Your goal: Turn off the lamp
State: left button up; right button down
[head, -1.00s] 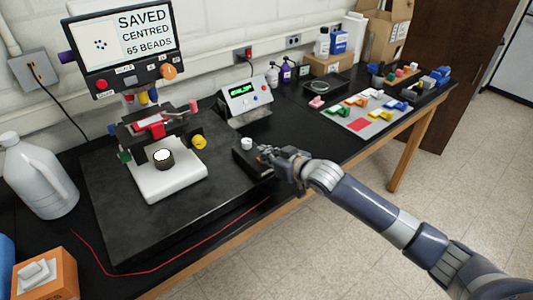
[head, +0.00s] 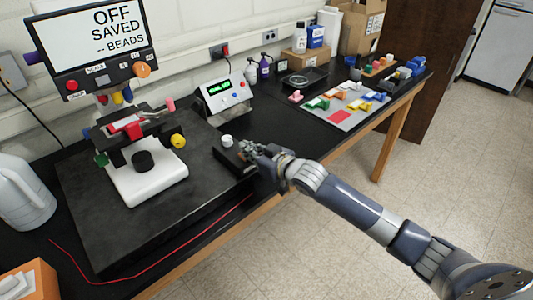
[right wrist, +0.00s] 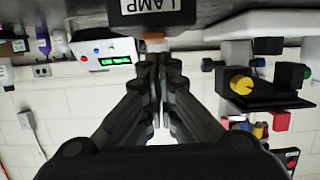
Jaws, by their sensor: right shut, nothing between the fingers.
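The lamp box (head: 232,158) is a small black box with a white knob (head: 227,141) on top, at the front edge of the dark slab. In the right wrist view its white LAMP label (right wrist: 157,8) shows at the top, with an orange-brown switch (right wrist: 155,42) just below it. My right gripper (head: 247,150) is shut and empty, its fingertips at the switch; contact is hard to tell. The round stage piece (head: 143,160) on the white microscope base (head: 150,186) is dark. The screen (head: 95,32) reads "OFF SAVED -- BEADS". My left gripper is not in view.
A white control box (head: 224,95) with a green display stands behind the lamp box. A grey tray (head: 339,117) of coloured parts lies to the right. A white jug (head: 22,195) stands at the left, and a red wire (head: 120,280) runs along the front.

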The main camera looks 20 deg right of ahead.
jog(key=r+b+v, duration=0.1)
jog(key=v, duration=1)
jog(key=shift+b, duration=0.4)
